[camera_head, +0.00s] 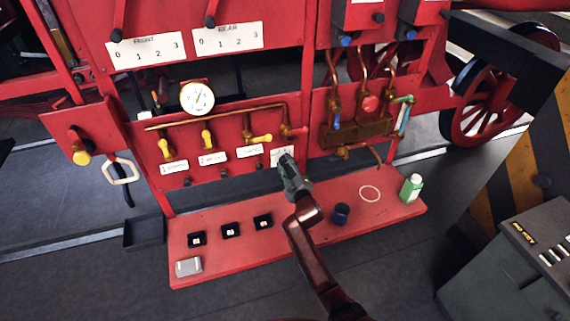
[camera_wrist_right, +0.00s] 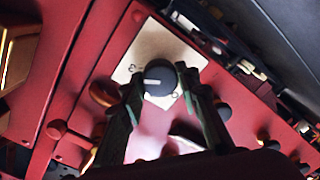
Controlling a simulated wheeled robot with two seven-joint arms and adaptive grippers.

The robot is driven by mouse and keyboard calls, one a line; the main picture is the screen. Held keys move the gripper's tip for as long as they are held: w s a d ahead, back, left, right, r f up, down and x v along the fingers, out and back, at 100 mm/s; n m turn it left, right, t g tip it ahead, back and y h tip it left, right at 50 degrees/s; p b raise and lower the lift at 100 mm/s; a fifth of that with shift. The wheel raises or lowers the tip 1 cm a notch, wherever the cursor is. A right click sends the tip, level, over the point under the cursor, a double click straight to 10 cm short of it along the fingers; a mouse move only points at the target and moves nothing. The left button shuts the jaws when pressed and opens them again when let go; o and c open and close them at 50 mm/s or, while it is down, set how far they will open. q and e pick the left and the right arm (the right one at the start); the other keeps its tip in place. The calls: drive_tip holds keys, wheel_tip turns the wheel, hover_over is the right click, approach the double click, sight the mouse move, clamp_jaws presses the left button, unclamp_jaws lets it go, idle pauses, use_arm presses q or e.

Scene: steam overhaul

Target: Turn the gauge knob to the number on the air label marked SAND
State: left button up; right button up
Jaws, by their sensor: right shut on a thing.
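My right gripper (camera_head: 290,176) reaches up to the red panel and is shut on the gauge knob. In the right wrist view the knob (camera_wrist_right: 159,77) is round and black, with a white pointer line toward picture left. It sits on a pale plate (camera_wrist_right: 165,48), between the fingertips of the gripper (camera_wrist_right: 160,88). In the head view the gripper covers the knob; part of its white plate (camera_head: 278,154) shows. Several white air labels hang below the yellow-handled valves; the label (camera_head: 249,151) left of the knob plate appears to read SAND, its number too small to tell. My left gripper is out of view.
A round white gauge (camera_head: 197,98) stands above the valves. The red shelf (camera_head: 225,263) below holds several small black boxes, a grey box (camera_head: 189,267), a dark blue cup (camera_head: 341,213) and a green bottle (camera_head: 411,188). Copper pipes (camera_head: 362,90) are to the right.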

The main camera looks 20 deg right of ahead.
drive_tip(key=shift+f, duration=0.15)
drive_tip(key=o, duration=1.2)
drive_tip(key=shift+c, duration=0.2)
drive_tip(key=s, duration=1.2)
drive_tip(key=shift+d+r, duration=0.25)
drive_tip(key=shift+d, duration=0.1)
